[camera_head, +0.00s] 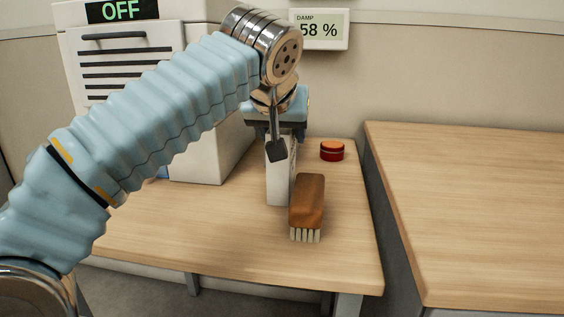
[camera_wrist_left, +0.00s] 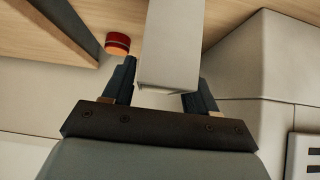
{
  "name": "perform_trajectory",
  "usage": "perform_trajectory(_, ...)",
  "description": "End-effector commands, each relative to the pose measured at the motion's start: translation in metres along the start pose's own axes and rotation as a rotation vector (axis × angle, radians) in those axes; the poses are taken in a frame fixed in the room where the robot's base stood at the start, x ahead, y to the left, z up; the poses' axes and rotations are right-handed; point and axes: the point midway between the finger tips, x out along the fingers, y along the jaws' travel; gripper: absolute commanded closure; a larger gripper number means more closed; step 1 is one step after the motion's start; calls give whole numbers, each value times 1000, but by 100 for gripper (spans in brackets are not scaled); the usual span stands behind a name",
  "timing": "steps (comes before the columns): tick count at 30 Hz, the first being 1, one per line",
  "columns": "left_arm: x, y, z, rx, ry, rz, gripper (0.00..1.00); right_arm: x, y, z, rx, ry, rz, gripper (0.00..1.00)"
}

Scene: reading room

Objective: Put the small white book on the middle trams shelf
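A small white book (camera_head: 279,182) stands upright on the wooden table, just behind and left of a brush. My left gripper (camera_head: 278,146) points down over the top of the book, with one dark fingertip in front of its face. In the left wrist view the book (camera_wrist_left: 170,50) lies between the two dark fingers (camera_wrist_left: 161,85). The fingers are close to its sides, but contact is not clear. The far finger is hidden in the head view. My right gripper is out of view. No shelf marked trams is in view.
A wooden brush (camera_head: 308,203) with pale bristles stands close to the book. A red round tin (camera_head: 332,151) with an orange top sits behind it. A white cabinet (camera_head: 205,150) stands at the left. A second wooden table (camera_head: 480,210), largely bare, is at the right across a gap.

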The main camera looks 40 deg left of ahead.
Motion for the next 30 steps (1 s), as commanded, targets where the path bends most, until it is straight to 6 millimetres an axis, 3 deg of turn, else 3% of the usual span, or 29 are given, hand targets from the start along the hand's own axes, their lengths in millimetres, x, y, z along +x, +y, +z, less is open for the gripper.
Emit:
perform_trajectory(1, 0, 0, 0, 0, 0, 0, 51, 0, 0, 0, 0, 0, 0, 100)
perform_trajectory(11, 0, 0, 0, 0, 0, 0, 100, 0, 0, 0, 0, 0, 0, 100)
perform_trajectory(23, -8, 0, -8, 0, 2, 1, 100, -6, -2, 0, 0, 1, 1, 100)
perform_trajectory(27, -29, 0, -29, -1, 3, 2, 100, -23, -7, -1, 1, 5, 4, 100)
perform_trajectory(30, -58, 2, -29, 0, 5, 3, 100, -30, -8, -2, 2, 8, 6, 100)
